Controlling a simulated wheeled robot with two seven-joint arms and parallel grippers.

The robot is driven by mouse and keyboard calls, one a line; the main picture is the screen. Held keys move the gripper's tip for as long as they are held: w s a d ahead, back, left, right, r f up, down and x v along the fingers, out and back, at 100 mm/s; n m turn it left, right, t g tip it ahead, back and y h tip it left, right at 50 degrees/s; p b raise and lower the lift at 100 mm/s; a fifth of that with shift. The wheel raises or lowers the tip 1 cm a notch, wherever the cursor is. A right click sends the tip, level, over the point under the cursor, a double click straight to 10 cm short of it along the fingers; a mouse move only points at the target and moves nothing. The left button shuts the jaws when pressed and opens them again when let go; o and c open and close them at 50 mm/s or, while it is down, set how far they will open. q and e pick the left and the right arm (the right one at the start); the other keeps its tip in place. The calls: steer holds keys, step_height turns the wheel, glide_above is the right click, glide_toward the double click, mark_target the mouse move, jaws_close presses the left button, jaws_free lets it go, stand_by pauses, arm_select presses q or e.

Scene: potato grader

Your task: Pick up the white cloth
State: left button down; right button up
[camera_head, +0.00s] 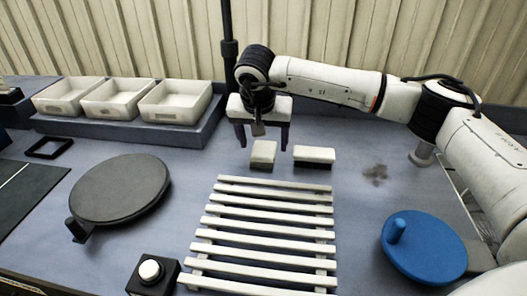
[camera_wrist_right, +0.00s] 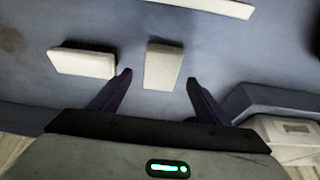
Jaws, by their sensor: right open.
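A small pale block-shaped piece, which looks like the folded white cloth (camera_head: 263,153), lies on the blue-grey bench behind the slatted rack. My right gripper (camera_head: 263,142) is open and empty above it, fingers pointing down. In the right wrist view the cloth (camera_wrist_right: 163,66) shows between and just beyond the two dark fingertips (camera_wrist_right: 159,77), with no visible contact. To its right in the head view lies a white-topped block with a dark underside (camera_head: 314,154), perhaps a brush; it also shows in the wrist view (camera_wrist_right: 82,62). My left gripper is not in view.
The slatted white rack (camera_head: 262,222) lies in front. Three white bins (camera_head: 175,117) stand on a raised ledge at back left. A dark round plate (camera_head: 120,188), a button box (camera_head: 150,270) and a blue knobbed disc (camera_head: 424,250) surround the rack. A brown smudge (camera_head: 375,174) marks the bench.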

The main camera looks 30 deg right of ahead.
mark_target(264, 151)
steer(key=shift+x, duration=1.65)
steer(key=shift+a+f, duration=0.1)
steer(key=shift+f, duration=0.15)
steer(key=c, duration=1.2)
step_height(264, 151, up, 11)
steer(key=shift+f+b, duration=0.25)
steer(key=shift+b, duration=0.1)
steer(key=shift+c, duration=0.2)
steer(key=o, duration=0.6)
steer(key=c, duration=0.4)
steer(key=shift+f, duration=0.1)
